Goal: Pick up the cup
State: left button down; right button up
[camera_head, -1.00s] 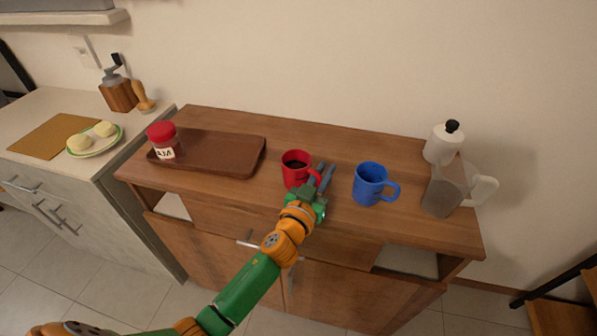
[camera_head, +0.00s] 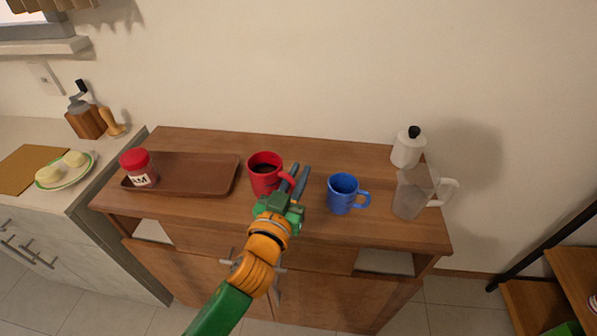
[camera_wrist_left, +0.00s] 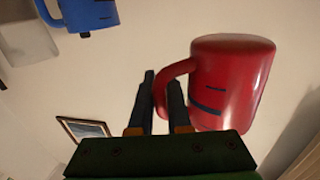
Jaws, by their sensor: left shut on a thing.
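The red cup (camera_head: 264,180) is above the wooden cabinet top, between the brown tray and the blue cup, and looks slightly raised off it. Its inside looks dark. My left gripper (camera_head: 297,183) comes from the front and is shut on the cup's handle, at the cup's right side. In the left wrist view the red cup (camera_wrist_left: 233,80) fills the upper right, with dark marks on its side. There the handle runs between the two fingers of my left gripper (camera_wrist_left: 161,100). The blue cup (camera_head: 342,194) stands upright to the right, apart from the gripper. My right gripper is not in view.
The brown tray (camera_head: 205,175) lies left, with a red-lidded jar (camera_head: 139,168) at its left end. A white bottle (camera_head: 408,148) and a clear pitcher (camera_head: 411,193) stand at the right. The left counter holds a plate (camera_head: 64,171) and a grinder (camera_head: 86,121).

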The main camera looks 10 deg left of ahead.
pick_arm(q)
jog(key=s+d+r, duration=0.2)
jog(key=s+r, duration=0.2)
jog(key=s, duration=0.4)
jog(key=s+a+f+n+g+y, duration=0.2)
jog(key=s+a+f+n+y, duration=0.2)
jog(key=s+a+n+y, duration=0.55)
jog(key=w+d+r+m+t+h, duration=0.2)
jog(key=w+d+r+m+h, duration=0.1)
jog(key=w+d+m+h, duration=0.6)
jog(key=shift+r, duration=0.4)
jog(key=shift+d+m+h, duration=0.1)
jog(key=shift+m+h, duration=0.15)
